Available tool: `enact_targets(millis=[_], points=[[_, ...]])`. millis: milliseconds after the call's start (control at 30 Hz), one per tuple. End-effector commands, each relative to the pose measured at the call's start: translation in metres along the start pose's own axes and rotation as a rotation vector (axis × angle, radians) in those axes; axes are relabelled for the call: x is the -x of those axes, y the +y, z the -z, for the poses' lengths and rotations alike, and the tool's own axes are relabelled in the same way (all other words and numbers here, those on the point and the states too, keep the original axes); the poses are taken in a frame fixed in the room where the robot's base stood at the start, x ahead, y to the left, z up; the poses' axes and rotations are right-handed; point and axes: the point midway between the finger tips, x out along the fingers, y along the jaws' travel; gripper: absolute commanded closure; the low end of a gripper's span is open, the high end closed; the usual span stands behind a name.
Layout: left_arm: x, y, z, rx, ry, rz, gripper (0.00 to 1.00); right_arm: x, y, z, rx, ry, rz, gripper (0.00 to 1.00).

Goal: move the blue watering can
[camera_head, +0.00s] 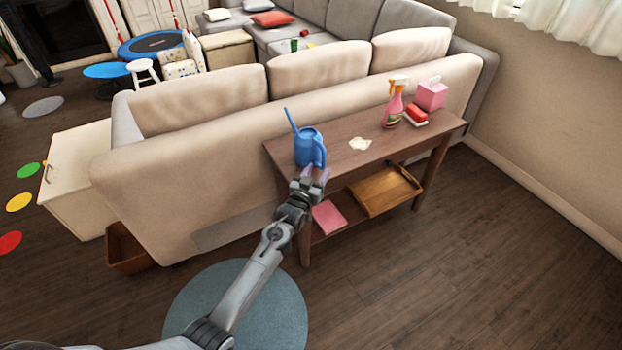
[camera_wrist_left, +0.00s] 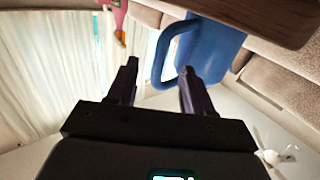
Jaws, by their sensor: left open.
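The blue watering can (camera_head: 308,148) stands upright at the left end of the wooden console table (camera_head: 355,167), its spout pointing up to the left. Its handle faces my left gripper (camera_head: 314,175), which is open at the table's front edge, just in front of the can. In the left wrist view, the blue can (camera_wrist_left: 212,48) is at upper right, and its looped handle lies ahead of and partly between the two open fingers (camera_wrist_left: 160,68). I cannot tell whether a finger touches the handle. My right gripper is not in view.
A white cloth (camera_head: 360,144), a pink spray bottle (camera_head: 393,108), a red sponge-like item (camera_head: 416,114) and a pink tissue box (camera_head: 432,95) are on the table. A wooden tray (camera_head: 384,192) sits on the lower shelf. The beige sofa (camera_head: 200,150) stands directly behind. Floor to the right is clear.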

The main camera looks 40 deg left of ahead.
Motion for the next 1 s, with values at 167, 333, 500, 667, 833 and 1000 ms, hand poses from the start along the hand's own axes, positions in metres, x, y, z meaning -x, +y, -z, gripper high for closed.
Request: enact_targets(millis=[167, 333, 500, 667, 833, 1000], points=[[0.028, 0.000, 0.002, 0.000, -0.002, 0.000, 0.49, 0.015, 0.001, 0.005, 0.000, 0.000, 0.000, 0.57], [0.044, 0.000, 0.001, -0.001, -0.001, 0.001, 0.49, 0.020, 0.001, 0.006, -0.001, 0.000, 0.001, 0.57], [0.051, 0.000, 0.000, 0.000, 0.000, 0.001, 0.49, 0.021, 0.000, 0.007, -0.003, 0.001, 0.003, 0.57], [0.051, 0.000, 0.000, 0.000, 0.000, 0.001, 0.49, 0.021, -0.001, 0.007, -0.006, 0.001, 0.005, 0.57], [0.051, 0.000, 0.000, 0.000, 0.000, 0.001, 0.49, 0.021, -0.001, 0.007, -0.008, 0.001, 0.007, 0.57], [0.053, -0.001, -0.003, -0.003, -0.008, 0.001, 0.49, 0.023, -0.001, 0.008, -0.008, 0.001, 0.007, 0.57]])
